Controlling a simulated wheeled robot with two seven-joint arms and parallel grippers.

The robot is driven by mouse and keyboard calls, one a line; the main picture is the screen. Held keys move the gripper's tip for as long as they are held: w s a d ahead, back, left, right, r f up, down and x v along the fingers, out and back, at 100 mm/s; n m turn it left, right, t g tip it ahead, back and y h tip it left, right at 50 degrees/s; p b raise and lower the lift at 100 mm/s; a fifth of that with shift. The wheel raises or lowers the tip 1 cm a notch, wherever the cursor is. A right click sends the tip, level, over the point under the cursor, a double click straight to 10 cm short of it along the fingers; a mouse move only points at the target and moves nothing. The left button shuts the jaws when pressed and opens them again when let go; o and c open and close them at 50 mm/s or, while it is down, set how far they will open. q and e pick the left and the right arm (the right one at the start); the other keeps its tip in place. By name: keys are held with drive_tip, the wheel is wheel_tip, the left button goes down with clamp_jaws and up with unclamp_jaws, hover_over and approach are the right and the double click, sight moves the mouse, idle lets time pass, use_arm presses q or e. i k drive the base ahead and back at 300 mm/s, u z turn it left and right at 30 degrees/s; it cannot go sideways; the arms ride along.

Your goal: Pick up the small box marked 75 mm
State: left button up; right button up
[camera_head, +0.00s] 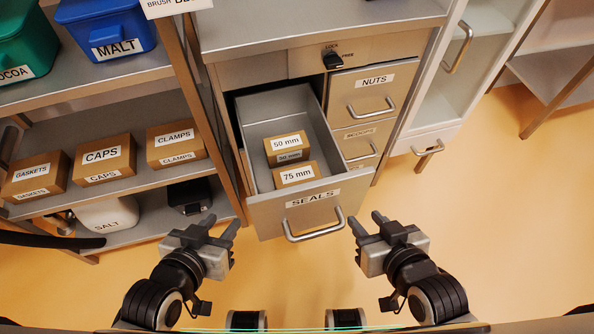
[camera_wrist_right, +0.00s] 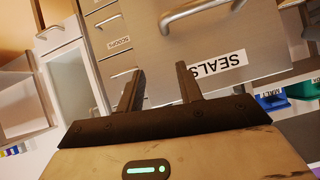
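The small cardboard box marked 75 mm (camera_head: 296,177) lies near the front of the open SEALS drawer (camera_head: 264,213). A similar box marked 50 mm (camera_head: 287,146) sits just behind it. My left gripper (camera_head: 221,226) is open and empty, in front and left of the drawer. My right gripper (camera_head: 366,223) is open and empty, to the right of the drawer's handle (camera_head: 315,225). In the right wrist view my right gripper's fingers (camera_wrist_right: 160,88) stand apart before the drawer front with the SEALS label (camera_wrist_right: 217,66). The boxes do not show in that view.
Left, a shelf holds boxes marked CAPS (camera_head: 103,158), CLAMPS (camera_head: 176,145) and GASKETS (camera_head: 35,175), beside the cabinet post. The shut NUTS drawer (camera_head: 372,92) and other drawers are right of the open one. A lock knob (camera_head: 333,60) sits above. Floor at right is clear.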

sight(283, 177)
drive_tip(key=u, duration=0.1)
drive_tip(key=k, duration=0.65)
drive_tip(key=u, duration=1.85)
drive_tip(key=i, duration=1.4)
drive_tip(key=z, duration=2.2)
